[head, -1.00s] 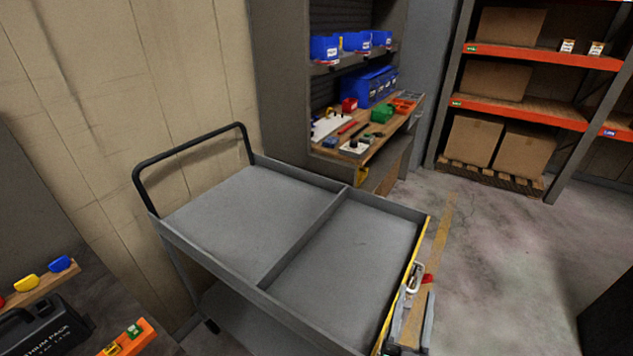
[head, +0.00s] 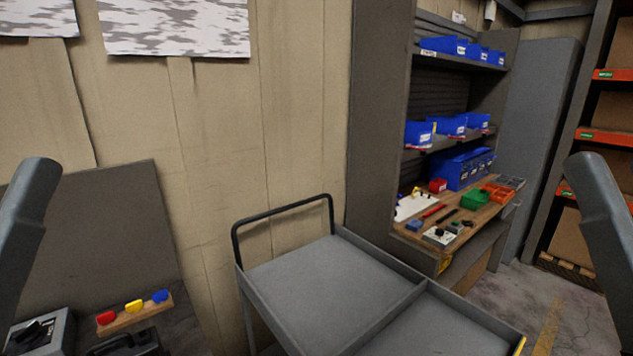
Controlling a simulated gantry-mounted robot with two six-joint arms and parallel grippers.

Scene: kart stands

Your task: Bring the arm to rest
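A grey arm link of mine (head: 27,225) stands at the left edge of the head view, and another (head: 603,240) stands at the right edge. Both are raised and cut off by the frame. Neither gripper shows, so I cannot see their fingers or whether they hold anything. Nothing is seen touching the visible links.
A grey two-section cart (head: 330,285) with a black handle stands empty in front. A workbench (head: 490,212) with blue bins and small parts is behind it. At lower left a wooden strip (head: 135,315) holds coloured pieces. Orange-beamed shelving (head: 610,137) stands right.

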